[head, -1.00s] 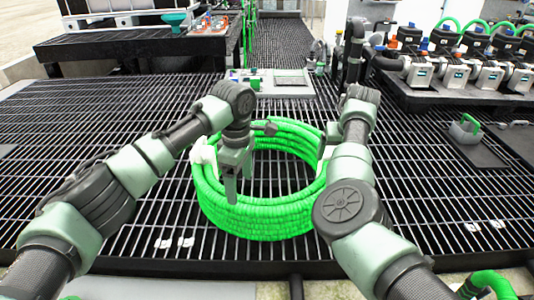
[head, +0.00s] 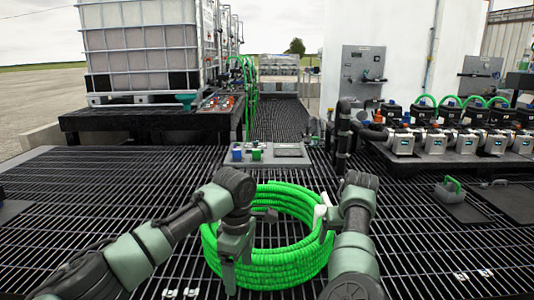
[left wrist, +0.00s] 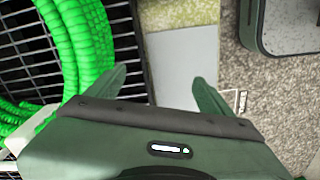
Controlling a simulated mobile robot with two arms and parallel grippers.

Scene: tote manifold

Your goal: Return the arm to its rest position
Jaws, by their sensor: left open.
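My left arm comes in from the left in the head view, bent at the elbow. Its gripper (head: 232,268) points down in front of the near left side of a green coiled hose (head: 290,275). In the left wrist view the two fingers of the left gripper (left wrist: 157,88) are apart, with nothing between them. The hose coil (left wrist: 85,35) shows at the left there, beside the fingers. My right arm (head: 357,225) reaches forward at the right of the coil.
Black grating (head: 90,190) makes up the floor. A grey panel with small blue and green items (head: 267,156) lies beyond the coil. Pumps (head: 450,140) stand on a bench at the right. A caged white tank (head: 145,50) stands at the back left. Open grating lies left of the coil.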

